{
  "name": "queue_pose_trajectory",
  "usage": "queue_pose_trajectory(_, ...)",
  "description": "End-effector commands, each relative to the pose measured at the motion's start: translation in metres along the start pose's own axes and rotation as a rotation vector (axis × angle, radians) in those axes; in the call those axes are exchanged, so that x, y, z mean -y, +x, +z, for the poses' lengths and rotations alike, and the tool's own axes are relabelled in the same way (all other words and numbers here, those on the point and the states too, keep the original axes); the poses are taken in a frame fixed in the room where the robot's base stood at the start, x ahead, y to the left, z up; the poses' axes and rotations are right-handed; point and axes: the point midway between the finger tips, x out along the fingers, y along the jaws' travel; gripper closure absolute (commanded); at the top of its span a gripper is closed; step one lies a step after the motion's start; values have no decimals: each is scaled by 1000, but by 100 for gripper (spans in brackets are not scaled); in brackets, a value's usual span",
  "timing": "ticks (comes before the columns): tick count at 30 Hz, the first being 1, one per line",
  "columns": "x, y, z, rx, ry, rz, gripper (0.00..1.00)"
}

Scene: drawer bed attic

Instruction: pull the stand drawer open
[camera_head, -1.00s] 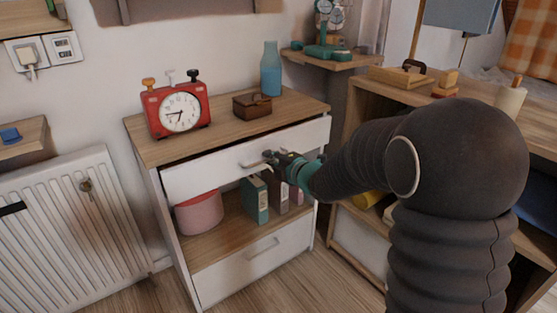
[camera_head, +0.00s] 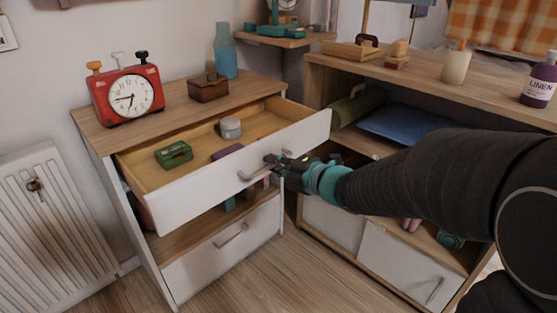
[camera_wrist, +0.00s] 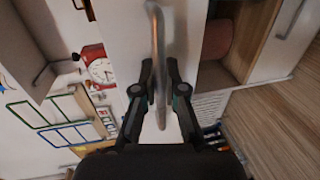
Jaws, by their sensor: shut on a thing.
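The stand (camera_head: 90,128) is a wooden-topped white cabinet in the head view. Its upper drawer (camera_head: 190,198) is pulled well out, and its inside shows. In it lie a green box (camera_head: 174,154), a grey round tin (camera_head: 230,127) and a purple thing (camera_head: 228,151) partly hidden by the drawer front. My gripper (camera_head: 280,166) is at the drawer's metal handle (camera_head: 250,174), shut on it. In the wrist view the fingers (camera_wrist: 161,88) sit on either side of the handle bar (camera_wrist: 158,45).
A red alarm clock (camera_head: 127,95), a brown box (camera_head: 208,88) and a blue bottle (camera_head: 225,52) stand on the stand's top. A lower drawer (camera_head: 225,248) is shut. A wooden shelf unit (camera_head: 430,82) stands close on the right. Floor (camera_head: 300,265) in front is clear.

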Motion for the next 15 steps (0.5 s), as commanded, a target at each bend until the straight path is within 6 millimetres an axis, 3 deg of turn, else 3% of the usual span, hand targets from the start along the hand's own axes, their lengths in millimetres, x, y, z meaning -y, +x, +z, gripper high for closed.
queue_pose_trajectory(10, 1, 0, -2, -5, 0, -1, 100)
queue_pose_trajectory(11, 1, 0, -2, -5, 0, -1, 83)
queue_pose_trajectory(12, 1, 0, -2, -4, 0, -1, 78)
queue_pose_trajectory(15, 1, 0, -2, -4, 0, -1, 78)
